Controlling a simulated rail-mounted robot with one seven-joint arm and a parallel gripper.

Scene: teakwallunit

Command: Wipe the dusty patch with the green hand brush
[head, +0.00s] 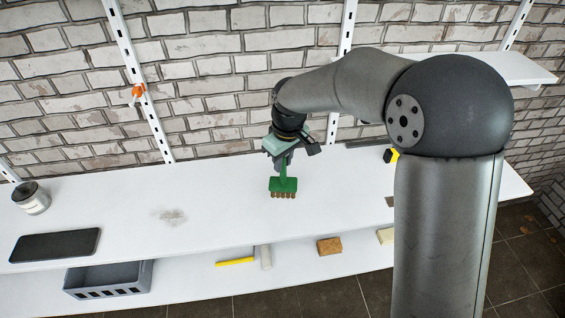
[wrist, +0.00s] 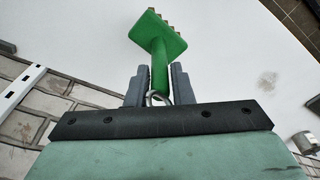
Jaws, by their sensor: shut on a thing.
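The green hand brush (head: 283,185) is held by its handle in my gripper (head: 283,158), over the middle of the white shelf. Its head has brown bristles along the lower edge. I cannot tell whether the bristles touch the shelf. In the wrist view the brush (wrist: 158,45) sticks out between the two grey fingers of my gripper (wrist: 158,85), which are shut on the handle. The dusty patch (head: 172,216) is a faint grey-brown smudge on the shelf, to the left of the brush and apart from it.
The white shelf (head: 110,200) holds a tin can (head: 31,198) and a black tablet-like slab (head: 55,245) at left, and a yellow-black item (head: 391,155) at right. A lower shelf holds a grey crate (head: 108,279), a yellow-handled tool (head: 235,262) and a brown block (head: 329,246).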

